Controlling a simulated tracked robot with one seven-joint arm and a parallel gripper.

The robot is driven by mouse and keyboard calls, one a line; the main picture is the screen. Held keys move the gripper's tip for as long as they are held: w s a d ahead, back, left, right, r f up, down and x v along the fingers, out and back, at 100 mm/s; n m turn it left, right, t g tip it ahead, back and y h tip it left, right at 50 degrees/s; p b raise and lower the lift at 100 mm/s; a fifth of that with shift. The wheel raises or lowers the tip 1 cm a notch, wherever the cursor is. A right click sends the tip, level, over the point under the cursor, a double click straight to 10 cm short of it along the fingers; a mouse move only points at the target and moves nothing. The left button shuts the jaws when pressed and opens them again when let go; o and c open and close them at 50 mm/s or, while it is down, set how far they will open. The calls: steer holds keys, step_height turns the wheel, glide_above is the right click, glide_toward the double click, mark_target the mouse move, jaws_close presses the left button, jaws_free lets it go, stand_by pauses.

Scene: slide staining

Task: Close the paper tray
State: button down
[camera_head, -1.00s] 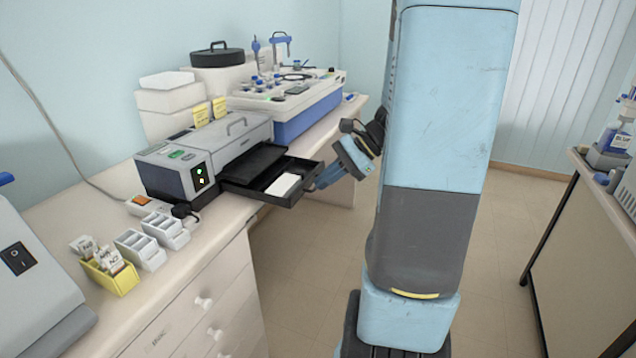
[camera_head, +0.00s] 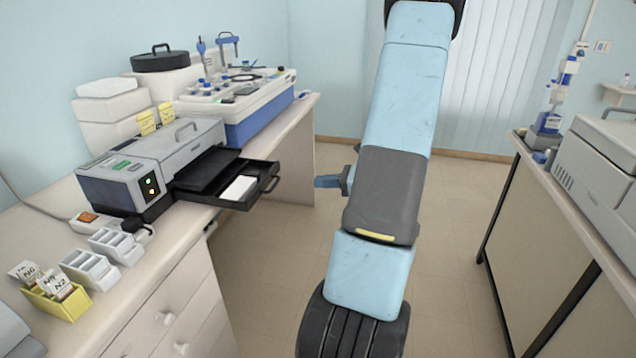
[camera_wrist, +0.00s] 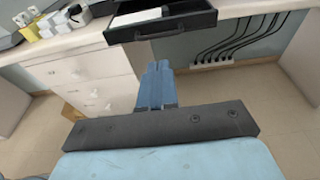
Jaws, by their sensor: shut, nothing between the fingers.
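The paper tray (camera_head: 210,197) is a dark drawer pulled out of the front of the grey printer (camera_head: 150,165) on the left bench. It holds a white stack of paper (camera_head: 239,188) and overhangs the bench edge. In the wrist view the tray front with its handle (camera_wrist: 160,33) shows at the top. My gripper (camera_head: 322,182) is blue and stands to the right of the tray, apart from it, with a clear gap. In the wrist view my gripper (camera_wrist: 158,68) is shut and empty, its fingers together, pointing toward the tray front. Part of it is hidden by my arm in the head view.
A white and blue machine (camera_head: 240,95) stands behind the printer. Slide racks (camera_head: 90,268) and a yellow holder (camera_head: 57,298) are at the near left. Another bench (camera_head: 545,230) stands at the right. The floor between the benches is clear.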

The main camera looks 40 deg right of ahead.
mark_target(276, 184)
steer(key=x, duration=1.1)
steer(key=shift+w+a+f, duration=0.1)
steer(key=shift+w+a, duration=0.15)
